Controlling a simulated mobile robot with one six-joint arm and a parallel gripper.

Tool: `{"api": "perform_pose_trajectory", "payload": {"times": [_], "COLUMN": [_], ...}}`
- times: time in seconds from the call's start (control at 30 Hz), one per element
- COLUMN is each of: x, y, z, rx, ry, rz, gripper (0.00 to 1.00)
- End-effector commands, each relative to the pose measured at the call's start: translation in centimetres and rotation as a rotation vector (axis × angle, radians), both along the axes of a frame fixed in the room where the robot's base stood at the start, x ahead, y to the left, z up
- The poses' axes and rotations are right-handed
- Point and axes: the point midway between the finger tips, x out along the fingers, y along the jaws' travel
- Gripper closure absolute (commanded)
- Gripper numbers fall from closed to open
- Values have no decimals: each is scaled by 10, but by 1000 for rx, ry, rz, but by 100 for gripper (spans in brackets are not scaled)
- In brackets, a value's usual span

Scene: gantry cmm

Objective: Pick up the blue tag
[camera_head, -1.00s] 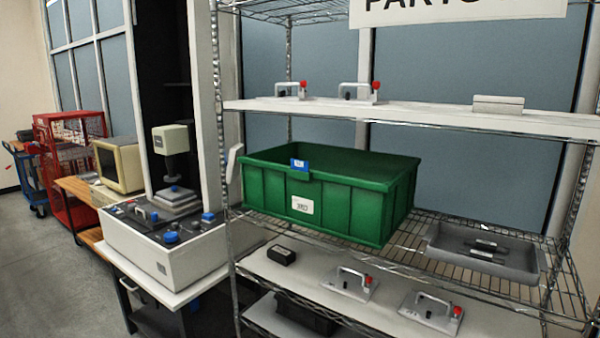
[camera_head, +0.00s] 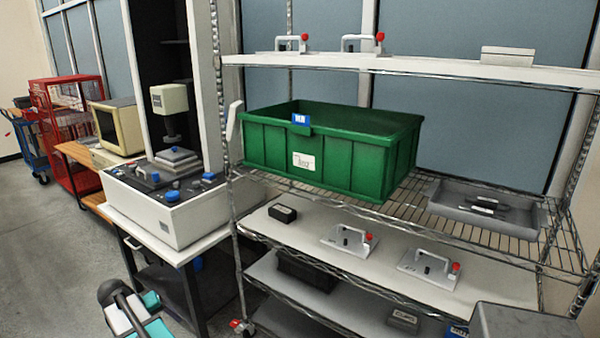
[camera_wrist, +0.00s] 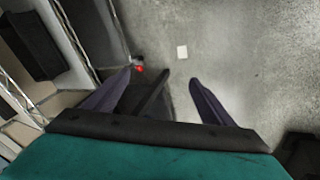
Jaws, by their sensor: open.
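The blue tag (camera_head: 301,120) is clipped on the front rim of the green bin (camera_head: 262,152), with small white lettering on it. The bin stands on the middle wire shelf, with a white label (camera_head: 303,162) on its front below the tag. My gripper (camera_wrist: 160,77) is in the wrist view, its two dark fingers apart and nothing held between them. It points down towards the grey floor. The blue tag is not in the wrist view. A teal, white and black part that looks like my arm shows low at the left of the head view, well away from the bin.
A grey tray (camera_head: 478,215) sits right of the bin. The shelf above (camera_head: 420,68) and the lower shelf carry handled fixtures (camera_head: 348,240). A measuring machine (camera_head: 170,205) stands left of the rack.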

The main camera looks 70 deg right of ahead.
Motion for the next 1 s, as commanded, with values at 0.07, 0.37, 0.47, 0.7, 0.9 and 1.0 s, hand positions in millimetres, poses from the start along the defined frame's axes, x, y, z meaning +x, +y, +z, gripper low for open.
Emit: {"api": "perform_pose_trajectory", "payload": {"times": [0.07, 0.37, 0.47, 0.7, 0.9, 1.0], "x": [7, 7, 2, -23, -56, -76], "y": [-27, -114, -142, -203, -247, -266], "z": [26, 126, 161, 251, 329, 368], "rx": [-36, -169, -215, -328, -425, -474], "ry": [-35, -148, -185, -274, -345, -381], "rz": [-40, -188, -240, -367, -473, -529], "gripper": [23, 23, 23, 23, 23, 23]}}
